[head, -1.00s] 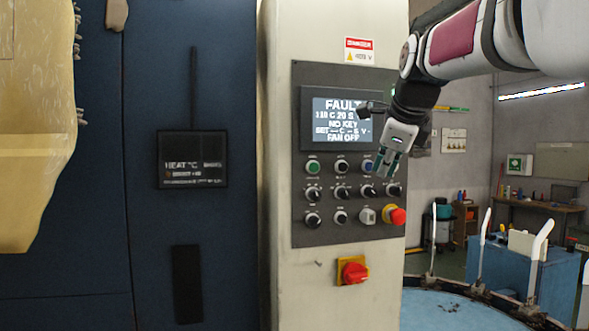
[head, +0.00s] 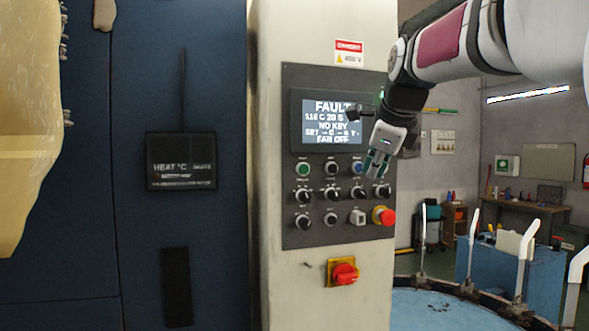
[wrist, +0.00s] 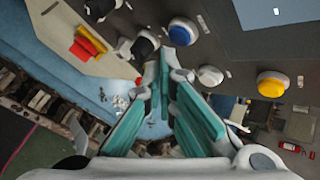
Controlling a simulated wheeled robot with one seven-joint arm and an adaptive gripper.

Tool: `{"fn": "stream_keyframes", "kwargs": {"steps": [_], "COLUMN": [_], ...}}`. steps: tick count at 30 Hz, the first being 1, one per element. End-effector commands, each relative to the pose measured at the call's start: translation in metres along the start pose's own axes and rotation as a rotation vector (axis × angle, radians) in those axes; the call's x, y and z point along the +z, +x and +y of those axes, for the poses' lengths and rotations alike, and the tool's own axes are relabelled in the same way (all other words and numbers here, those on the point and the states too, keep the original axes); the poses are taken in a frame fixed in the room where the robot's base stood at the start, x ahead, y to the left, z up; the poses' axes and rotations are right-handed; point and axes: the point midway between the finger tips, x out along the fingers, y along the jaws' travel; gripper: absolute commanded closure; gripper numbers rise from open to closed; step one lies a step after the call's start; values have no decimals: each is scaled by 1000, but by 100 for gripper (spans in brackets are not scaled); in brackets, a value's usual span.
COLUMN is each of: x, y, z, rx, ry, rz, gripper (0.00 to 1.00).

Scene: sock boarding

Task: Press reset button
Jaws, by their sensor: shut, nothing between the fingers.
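The control panel (head: 293,120) carries rows of buttons and knobs under a screen (head: 331,118) reading FAULT. The top row has a green button (head: 302,168), a dark one (head: 331,168) and a blue button (head: 357,166). I cannot read which label says reset. My gripper (head: 377,172) is shut and empty in front of the panel's right side, just right of the blue button. In the wrist view the teal fingers (wrist: 172,78) meet below the blue button (wrist: 181,32), and a yellow button (wrist: 271,84) shows to the right. I see no clear contact with any button.
A red mushroom button (head: 384,215) sits low on the panel's right edge. A red rotary switch (head: 344,273) is below the panel. A round blue surface with upright white handles (head: 475,225) stands at lower right. A dark blue cabinet (head: 90,200) is left.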

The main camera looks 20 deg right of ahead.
Motion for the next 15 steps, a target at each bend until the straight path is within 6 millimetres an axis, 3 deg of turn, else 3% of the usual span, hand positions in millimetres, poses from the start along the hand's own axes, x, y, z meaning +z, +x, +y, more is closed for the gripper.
{"fn": "stream_keyframes", "kwargs": {"steps": [15], "x": [4], "y": [6], "z": [-4], "rx": [0], "ry": [0], "rz": [0], "gripper": [100]}}
